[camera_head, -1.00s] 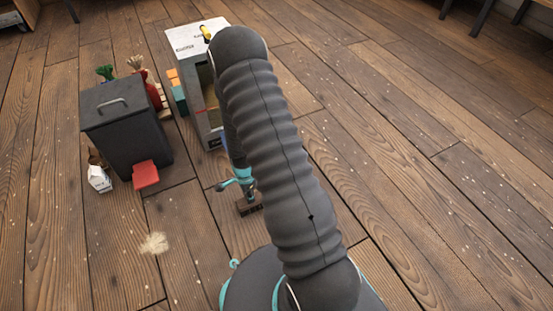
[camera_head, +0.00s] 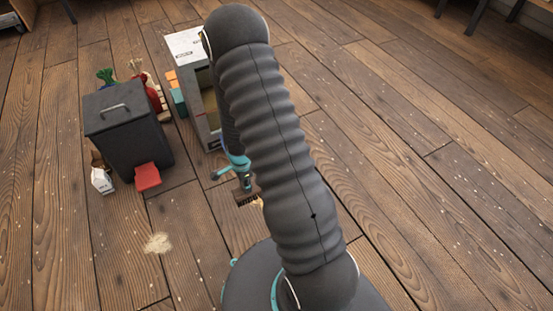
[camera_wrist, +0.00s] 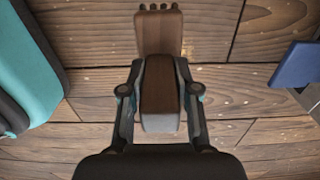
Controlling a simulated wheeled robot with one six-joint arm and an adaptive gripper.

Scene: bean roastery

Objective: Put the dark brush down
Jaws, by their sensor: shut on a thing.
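The dark brush (camera_head: 247,198) is brown with dark bristles and hangs close over the plank floor, beside a small pale patch. In the wrist view its brown handle (camera_wrist: 161,95) runs between my two fingers, with the bristle end toward the top. My gripper (camera_wrist: 160,88) is shut on this handle. In the head view my gripper (camera_head: 243,180) is partly hidden by my arm. I cannot tell whether the bristles touch the floor.
A dark bin (camera_head: 130,130) with a red pedal (camera_head: 147,176) stands left, beside a white carton (camera_head: 102,180). A grey-white cabinet (camera_head: 186,43) stands behind my arm. A pale pile (camera_head: 157,243) lies on the floor. A blue thing (camera_wrist: 296,64) shows at right. The floor right is clear.

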